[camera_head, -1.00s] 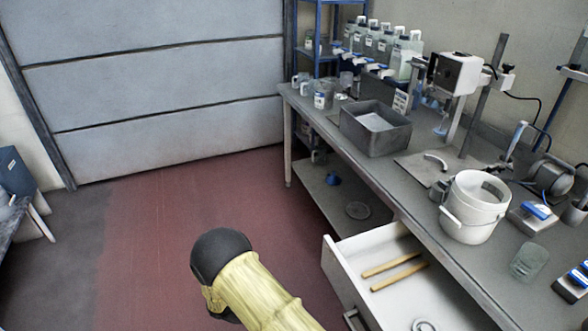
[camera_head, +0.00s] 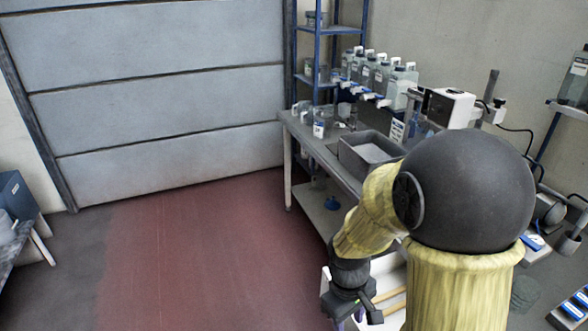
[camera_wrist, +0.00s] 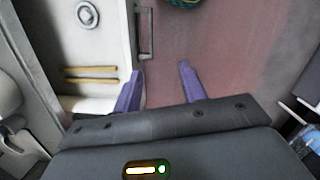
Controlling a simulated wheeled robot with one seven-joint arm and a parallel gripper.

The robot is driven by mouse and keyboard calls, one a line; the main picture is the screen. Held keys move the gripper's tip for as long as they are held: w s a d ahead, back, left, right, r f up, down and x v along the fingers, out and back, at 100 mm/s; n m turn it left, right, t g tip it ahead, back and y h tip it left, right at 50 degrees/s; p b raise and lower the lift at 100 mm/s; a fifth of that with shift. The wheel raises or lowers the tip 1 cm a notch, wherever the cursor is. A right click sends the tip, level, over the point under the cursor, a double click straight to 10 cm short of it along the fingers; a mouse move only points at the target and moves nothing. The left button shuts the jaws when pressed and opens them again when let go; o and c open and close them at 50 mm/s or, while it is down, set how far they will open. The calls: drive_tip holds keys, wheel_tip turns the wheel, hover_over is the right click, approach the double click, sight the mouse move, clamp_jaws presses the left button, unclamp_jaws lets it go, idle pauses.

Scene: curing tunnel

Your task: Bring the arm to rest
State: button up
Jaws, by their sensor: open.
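My gripper (camera_head: 350,312) hangs low at the end of my folded arm, over the open drawer's front edge. In the wrist view my gripper (camera_wrist: 160,78) has its two purple fingers apart, with nothing between them. My arm's yellow links and a large black joint fill the lower right of the head view. They hide most of the white open drawer (camera_wrist: 108,30) and part of the bench. The drawer's handle (camera_wrist: 144,35) lies just beyond the fingers in the wrist view.
Wooden sticks (camera_wrist: 90,75) and a round pale object (camera_wrist: 87,13) lie in the drawer. A grey bin (camera_head: 345,155) stands on the bench (camera_head: 300,128), before several bottles (camera_head: 375,75). Red floor (camera_head: 210,240) to the left is clear, up to the panelled door (camera_head: 170,95).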

drive_tip(key=s+d+r+m+t+y+p, duration=0.1)
drive_tip(key=d+r+m+t, duration=0.2)
drive_tip(key=r+m, duration=0.3)
drive_tip(key=shift+s+d+m+t, duration=0.2)
drive_tip(key=shift+d+m+t, duration=0.1)
drive_tip(key=shift+m, duration=0.2)
idle(1.1)
